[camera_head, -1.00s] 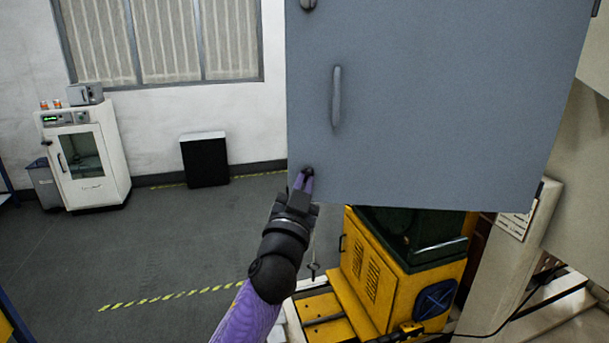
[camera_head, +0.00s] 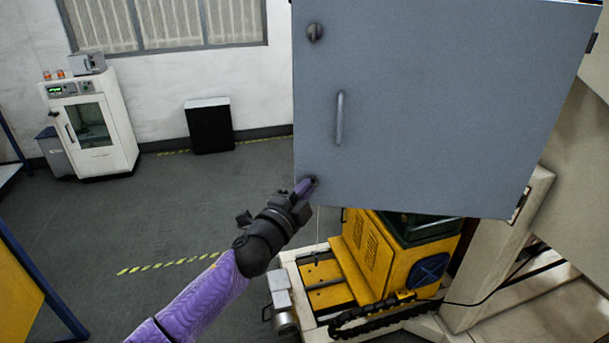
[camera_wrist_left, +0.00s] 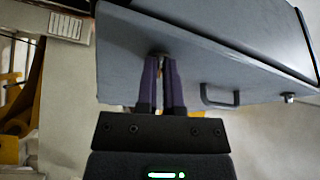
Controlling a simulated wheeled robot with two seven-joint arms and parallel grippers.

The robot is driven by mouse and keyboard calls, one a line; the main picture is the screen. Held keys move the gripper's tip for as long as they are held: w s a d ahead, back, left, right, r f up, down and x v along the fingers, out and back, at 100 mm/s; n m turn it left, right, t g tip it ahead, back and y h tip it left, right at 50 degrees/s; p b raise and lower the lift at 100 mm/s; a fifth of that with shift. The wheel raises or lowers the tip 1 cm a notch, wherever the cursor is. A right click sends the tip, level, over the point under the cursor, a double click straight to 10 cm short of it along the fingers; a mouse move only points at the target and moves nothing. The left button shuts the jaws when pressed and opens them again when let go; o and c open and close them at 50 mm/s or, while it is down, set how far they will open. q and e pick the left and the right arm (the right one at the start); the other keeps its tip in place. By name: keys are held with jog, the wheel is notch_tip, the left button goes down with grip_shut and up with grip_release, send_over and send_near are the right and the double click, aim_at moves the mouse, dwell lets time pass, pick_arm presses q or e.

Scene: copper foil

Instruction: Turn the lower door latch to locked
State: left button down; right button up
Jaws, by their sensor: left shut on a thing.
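The grey cabinet door (camera_head: 430,110) fills the upper right of the head view and looks closed. The lower latch (camera_head: 312,181), a small dark knob, sits at the door's lower left corner, mostly hidden by my fingers. My left gripper (camera_head: 304,187) is shut on it; in the left wrist view the purple fingers (camera_wrist_left: 160,82) meet the latch (camera_wrist_left: 158,54) at the door face. The latch's angle cannot be told. The upper latch (camera_head: 315,32) is at the door's upper left. The door handle (camera_head: 339,118) stands upright between them. My right gripper is not in view.
A yellow machine (camera_head: 375,255) stands below and behind the door. A white cabinet (camera_head: 92,130) and a black box (camera_head: 209,125) stand by the far wall. The floor (camera_head: 150,215) to the left is open.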

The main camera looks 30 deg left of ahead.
pick_arm(q)
jog(key=shift+r+m+g+p, duration=0.25)
jog(key=shift+m+g+p, duration=0.45)
jog(key=shift+m+p, duration=1.15)
jog(key=c, duration=0.8)
grip_release()
jog(key=shift+o, duration=0.2)
